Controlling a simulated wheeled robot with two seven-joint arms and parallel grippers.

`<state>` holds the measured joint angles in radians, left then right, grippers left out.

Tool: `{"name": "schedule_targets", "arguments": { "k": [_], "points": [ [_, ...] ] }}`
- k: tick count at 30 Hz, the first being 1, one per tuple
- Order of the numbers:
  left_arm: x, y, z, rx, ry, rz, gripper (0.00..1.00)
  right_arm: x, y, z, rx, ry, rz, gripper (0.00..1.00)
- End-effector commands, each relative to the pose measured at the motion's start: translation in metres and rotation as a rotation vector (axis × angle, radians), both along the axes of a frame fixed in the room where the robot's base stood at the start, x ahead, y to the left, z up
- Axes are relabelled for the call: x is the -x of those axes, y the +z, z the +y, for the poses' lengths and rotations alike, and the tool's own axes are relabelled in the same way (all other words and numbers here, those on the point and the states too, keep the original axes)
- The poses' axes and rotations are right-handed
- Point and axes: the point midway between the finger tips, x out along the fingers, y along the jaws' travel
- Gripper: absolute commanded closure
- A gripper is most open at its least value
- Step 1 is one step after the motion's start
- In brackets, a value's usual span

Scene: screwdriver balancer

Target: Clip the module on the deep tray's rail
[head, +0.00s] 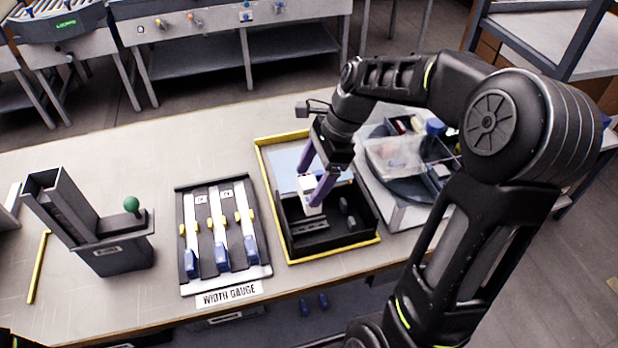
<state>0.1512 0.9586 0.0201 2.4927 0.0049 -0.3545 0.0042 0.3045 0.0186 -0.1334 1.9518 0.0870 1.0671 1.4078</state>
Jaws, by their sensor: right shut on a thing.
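The module, a small white block (308,187), is between the purple fingers of my right gripper (314,186). The right gripper is shut on it. The block is over or inside the black deep tray (346,241); its exact height is hard to tell. A dark strip that looks like the rail (306,227) lies in the tray just in front of the block. I cannot tell whether the block touches it. My left gripper is not in view.
A yellow-edged frame (265,170) surrounds the deep tray. A width gauge (212,190) with blue and yellow pieces stands left of it. Farther left is a dark dispenser (113,258) with a green knob. A round turntable (401,187) with parts stands right.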

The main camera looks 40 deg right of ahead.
Motion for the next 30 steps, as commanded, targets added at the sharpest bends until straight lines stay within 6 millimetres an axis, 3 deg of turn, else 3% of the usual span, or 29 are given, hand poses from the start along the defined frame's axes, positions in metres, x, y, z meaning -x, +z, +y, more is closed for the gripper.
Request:
{"name": "schedule_targets", "arguments": {
  "k": [11,26,30],
  "points": [
    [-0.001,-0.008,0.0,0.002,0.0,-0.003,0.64,0.0,-0.008,0.0,0.0,-0.001,0.0,0.71],
    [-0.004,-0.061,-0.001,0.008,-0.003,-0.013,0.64,0.0,-0.067,0.0,0.0,-0.001,0.001,0.71],
    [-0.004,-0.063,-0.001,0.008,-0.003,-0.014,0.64,0.001,-0.08,0.001,-0.001,-0.001,0.003,0.71]
  ]
}}
